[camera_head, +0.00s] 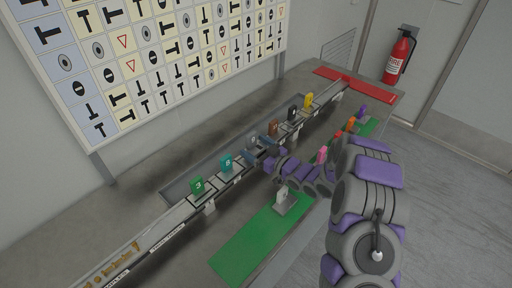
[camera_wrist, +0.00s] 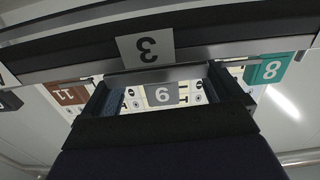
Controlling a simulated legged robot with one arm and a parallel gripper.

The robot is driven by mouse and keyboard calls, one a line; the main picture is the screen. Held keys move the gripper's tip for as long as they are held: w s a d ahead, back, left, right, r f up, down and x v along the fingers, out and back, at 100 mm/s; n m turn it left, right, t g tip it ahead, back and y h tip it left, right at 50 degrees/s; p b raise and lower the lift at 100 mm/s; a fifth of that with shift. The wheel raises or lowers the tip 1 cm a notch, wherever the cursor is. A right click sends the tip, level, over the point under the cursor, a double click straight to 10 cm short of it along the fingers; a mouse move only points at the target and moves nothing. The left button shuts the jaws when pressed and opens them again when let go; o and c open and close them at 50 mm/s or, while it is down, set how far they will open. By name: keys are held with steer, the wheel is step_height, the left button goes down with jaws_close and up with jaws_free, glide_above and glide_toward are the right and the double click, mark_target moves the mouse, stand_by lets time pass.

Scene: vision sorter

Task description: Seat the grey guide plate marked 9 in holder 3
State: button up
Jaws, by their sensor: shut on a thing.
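The grey guide plate (camera_wrist: 161,94) is between the two jaws of my gripper (camera_wrist: 165,100) in the wrist view, its digit facing the camera. In the head view the grey plate (camera_head: 252,140) stands upright at the rail, between the teal and brown plates. My gripper (camera_head: 268,151) is shut on it from the near side. Holder 3's white label (camera_wrist: 146,48) shows upside down in the wrist view, in line with the plate. The holder's slot is mostly hidden, so I cannot tell whether the plate's foot is fully down in it.
On the rail, a green plate (camera_head: 197,186) and teal plate (camera_head: 227,163) stand on one side, brown (camera_head: 272,128), black (camera_head: 292,114) and yellow (camera_head: 308,101) plates on the other. A pale plate in a grey stand (camera_head: 284,201) is on the green mat (camera_head: 240,250).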

steer(key=shift+f, duration=0.55)
stand_by(0.7)
steer(key=shift+s+f, duration=0.25)
steer(key=shift+f, duration=0.25)
stand_by(0.6)
steer(key=o, duration=0.8)
steer(key=shift+o, duration=0.2)
steer(key=shift+f, duration=0.15)
steer(key=shift+s, duration=0.1)
steer(key=shift+w+r+p, duration=0.15)
steer(key=shift+r+p, duration=0.25)
steer(key=shift+r, duration=0.2)
steer(key=shift+w+r+p, duration=0.15)
steer(key=shift+r+p, duration=0.25)
steer(key=shift+r, duration=0.15)
steer(key=shift+r+p, duration=1.4)
steer(key=shift+r, duration=1.8)
